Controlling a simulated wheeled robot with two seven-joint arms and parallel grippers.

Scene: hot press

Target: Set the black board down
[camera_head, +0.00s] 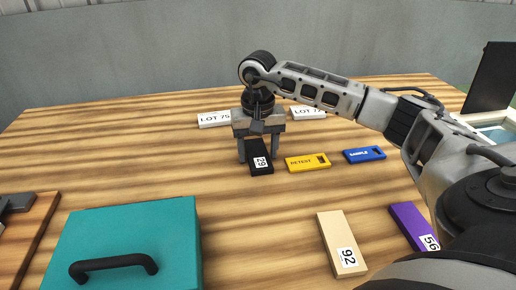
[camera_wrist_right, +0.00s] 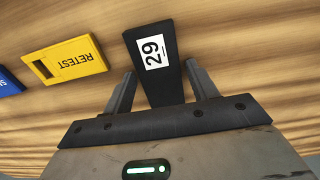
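The black board (camera_head: 258,152), with a white label reading 29, appears to lie flat on the wooden table below my right gripper. It also shows in the right wrist view (camera_wrist_right: 157,78), its label end away from the gripper body. My right gripper (camera_head: 258,158) points down, with one finger on each side of the board. The fingers (camera_wrist_right: 160,68) look spread, with narrow gaps beside the board. The board's far end is hidden under the gripper.
A yellow RETEST tag (camera_head: 307,162) and a blue SAMPLE tag (camera_head: 364,155) lie right of the board. White LOT plates (camera_head: 214,119) stand behind. A teal box (camera_head: 130,235), beige block (camera_head: 341,243) and purple block (camera_head: 411,224) are nearer. The table left of the board is clear.

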